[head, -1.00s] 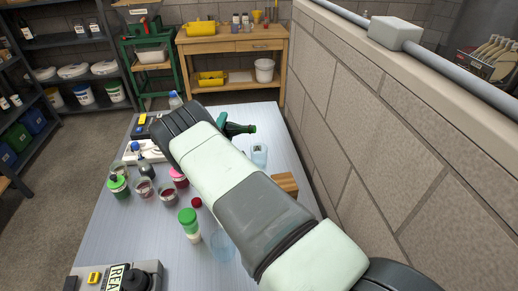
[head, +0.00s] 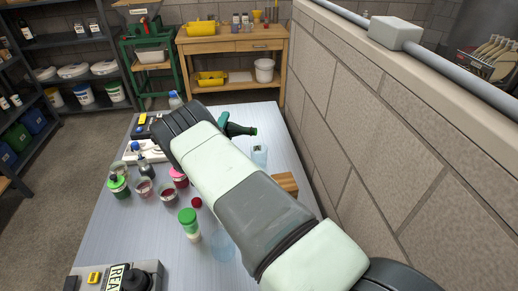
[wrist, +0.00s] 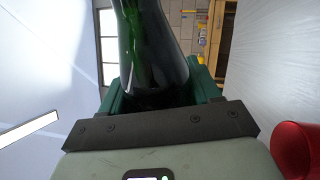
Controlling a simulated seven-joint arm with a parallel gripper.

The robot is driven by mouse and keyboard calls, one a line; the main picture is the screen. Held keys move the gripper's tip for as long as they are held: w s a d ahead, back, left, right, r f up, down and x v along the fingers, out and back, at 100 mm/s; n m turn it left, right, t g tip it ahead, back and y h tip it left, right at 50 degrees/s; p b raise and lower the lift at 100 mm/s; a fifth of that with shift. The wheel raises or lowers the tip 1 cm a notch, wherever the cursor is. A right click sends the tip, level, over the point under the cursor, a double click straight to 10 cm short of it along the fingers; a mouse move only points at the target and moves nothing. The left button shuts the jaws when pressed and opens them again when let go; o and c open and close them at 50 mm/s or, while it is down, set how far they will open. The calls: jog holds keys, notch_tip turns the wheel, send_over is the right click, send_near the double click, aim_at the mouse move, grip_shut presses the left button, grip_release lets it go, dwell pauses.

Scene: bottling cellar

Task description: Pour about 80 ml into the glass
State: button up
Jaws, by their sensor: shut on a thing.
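A dark green glass bottle (head: 239,130) is held about level above the table, its neck pointing right. In the wrist view the bottle (wrist: 148,45) sits between the green fingers of my gripper (wrist: 150,85), which is shut on it. A clear glass (head: 259,156) stands on the table just below and right of the bottle's mouth. I cannot tell whether any liquid flows. A second clear vessel (head: 222,247) stands nearer, partly hidden by my arm.
The grey table (head: 120,222) holds several jars at left, a green-capped shaker (head: 188,222), a red ball-like thing (head: 196,202) and a wooden block (head: 286,183). A device (head: 118,276) stands at the front left. A block wall (head: 400,150) runs close along the right.

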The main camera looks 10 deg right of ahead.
jog(key=shift+r+m, duration=0.1)
jog(key=shift+m, duration=0.4)
dwell(0.3)
jog(key=shift+w+a, duration=0.15)
jog(key=shift+w+a+h, duration=0.3)
jog(key=shift+w+a, duration=0.05)
jog(key=shift+a, duration=0.15)
dwell(0.3)
jog(key=shift+m+g, duration=0.3)
jog(key=shift+m, duration=0.5)
dwell(1.2)
jog(key=n, duration=0.1)
jog(key=n+y, duration=0.1)
jog(key=n, duration=0.1)
jog(key=shift+a+n, duration=0.2)
jog(key=shift+n, duration=0.1)
jog(key=shift+w+a+n+t+y, duration=0.15)
jog(key=shift+n+t, duration=0.1)
jog(key=shift+n, duration=0.3)
jog(key=shift+w+a+n+t+y, duration=0.15)
jog(key=shift+n+t, duration=0.1)
jog(key=shift+n, duration=0.3)
jog(key=shift+s+d+f+n, duration=0.1)
jog(key=shift+s+f+n, duration=0.1)
jog(key=shift+n, duration=0.3)
